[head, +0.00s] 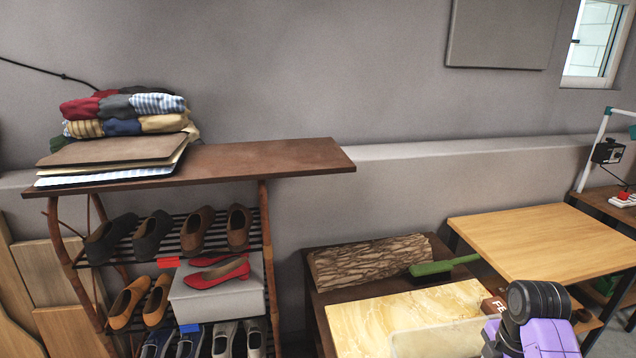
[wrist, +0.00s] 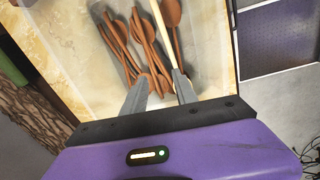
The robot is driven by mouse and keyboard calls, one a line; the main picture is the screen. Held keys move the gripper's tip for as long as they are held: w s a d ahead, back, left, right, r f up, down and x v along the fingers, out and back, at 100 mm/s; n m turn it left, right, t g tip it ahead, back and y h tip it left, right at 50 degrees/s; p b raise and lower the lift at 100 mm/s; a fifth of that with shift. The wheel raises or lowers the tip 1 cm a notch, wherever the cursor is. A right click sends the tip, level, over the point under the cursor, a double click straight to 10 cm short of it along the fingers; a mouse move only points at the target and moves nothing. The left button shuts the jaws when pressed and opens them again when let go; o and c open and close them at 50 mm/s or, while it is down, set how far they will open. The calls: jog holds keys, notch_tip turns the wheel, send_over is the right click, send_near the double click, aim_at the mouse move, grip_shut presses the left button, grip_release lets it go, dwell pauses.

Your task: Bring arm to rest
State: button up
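My gripper (wrist: 160,84) shows in the wrist view with its two grey fingers apart and nothing clearly held between them. It is above a clear tray (wrist: 93,55) that holds several brown wooden spoons (wrist: 118,50) and a pale stick (wrist: 162,30). How far the fingertips are above the spoons is hard to tell. In the head view, part of my purple and black arm (head: 545,325) is at the lower right, and the fingers are hidden there.
The tray also shows in the head view (head: 440,340) on a marble-like board (head: 390,312). A log (head: 370,262) and a green-handled brush (head: 440,266) lie behind it. A wooden table (head: 540,235) stands at right, a shoe rack (head: 200,160) at left.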

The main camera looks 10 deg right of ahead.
jog(key=w+r+m+t+h, duration=0.2)
jog(key=w+r+m+t, duration=0.2)
jog(key=w+m+t, duration=0.4)
jog(key=s+a+r+m+t+h, duration=0.1)
jog(key=s+a+m+t, duration=0.15)
jog(key=a, duration=0.25)
jog(key=s+a+r+m+t, duration=0.1)
jog(key=s+a+m+t, duration=0.15)
jog(key=a+m, duration=0.2)
jog(key=s+a+r+y, duration=0.1)
jog(key=s+a, duration=0.3)
jog(key=s, duration=0.8)
jog(key=s+a+r+m+y, duration=0.1)
jog(key=s+a, duration=0.4)
jog(key=s, duration=0.6)
jog(key=s+a+r+y+b, duration=0.1)
jog(key=s+a, duration=0.3)
jog(key=s, duration=0.8)
jog(key=shift+s+a+r+m+t, duration=0.3)
jog(key=shift+r+m+t, duration=0.1)
jog(key=shift+r, duration=0.5)
